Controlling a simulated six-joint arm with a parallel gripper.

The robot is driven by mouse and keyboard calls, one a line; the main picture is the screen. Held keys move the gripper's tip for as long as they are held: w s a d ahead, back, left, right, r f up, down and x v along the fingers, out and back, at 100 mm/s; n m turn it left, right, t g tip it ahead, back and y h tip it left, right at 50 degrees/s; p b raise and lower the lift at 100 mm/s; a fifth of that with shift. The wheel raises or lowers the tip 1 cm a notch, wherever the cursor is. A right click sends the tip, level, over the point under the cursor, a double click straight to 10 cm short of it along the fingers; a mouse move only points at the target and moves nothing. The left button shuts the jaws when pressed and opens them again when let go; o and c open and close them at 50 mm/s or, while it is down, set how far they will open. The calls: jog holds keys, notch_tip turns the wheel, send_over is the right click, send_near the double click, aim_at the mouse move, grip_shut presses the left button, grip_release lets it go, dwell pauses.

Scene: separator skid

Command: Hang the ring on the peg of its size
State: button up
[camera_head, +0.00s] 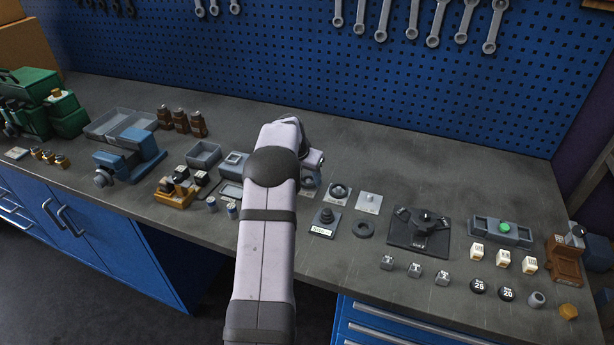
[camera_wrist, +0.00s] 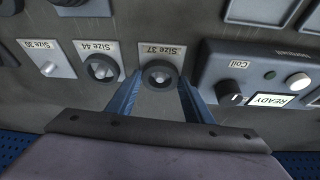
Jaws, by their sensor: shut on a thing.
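In the wrist view my gripper (camera_wrist: 160,82) has its two blue fingers on either side of a dark ring (camera_wrist: 147,76), shut on it. The ring is over the plate marked Size 37 (camera_wrist: 159,50), with a light peg tip showing in its hole. I cannot tell how far down the peg it sits. The Size 44 plate (camera_wrist: 84,52) has a dark ring (camera_wrist: 101,69) around its peg. The Size 30 plate (camera_wrist: 40,48) has a bare peg (camera_wrist: 48,68).
A loose dark ring (camera_head: 363,229) lies on the bench beside a black-knobbed stand (camera_head: 326,216). A grey box marked Coil (camera_wrist: 240,75) stands close to the right finger. A dark fixture (camera_head: 419,232) stands farther right. The bench behind the plates is clear.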

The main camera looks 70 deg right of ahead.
jog(key=shift+f, duration=0.35)
jog(key=o, duration=1.6)
jog(key=shift+w+r, duration=0.15)
jog(key=shift+d+r+p, duration=0.2)
jog(key=shift+r+p, duration=0.2)
jog(key=shift+r, duration=0.4)
jog(key=shift+w+r+p, duration=0.1)
jog(key=shift+r+p, duration=0.75)
jog(key=shift+r, duration=0.65)
jog(key=shift+a+r+p, duration=0.2)
jog(key=shift+r+p, duration=0.15)
jog(key=shift+r, duration=0.1)
jog(key=shift+s+d+r+p, duration=0.1)
jog(key=shift+s+r+p, duration=0.1)
jog(key=shift+r+p, duration=0.3)
jog(key=shift+r, duration=0.15)
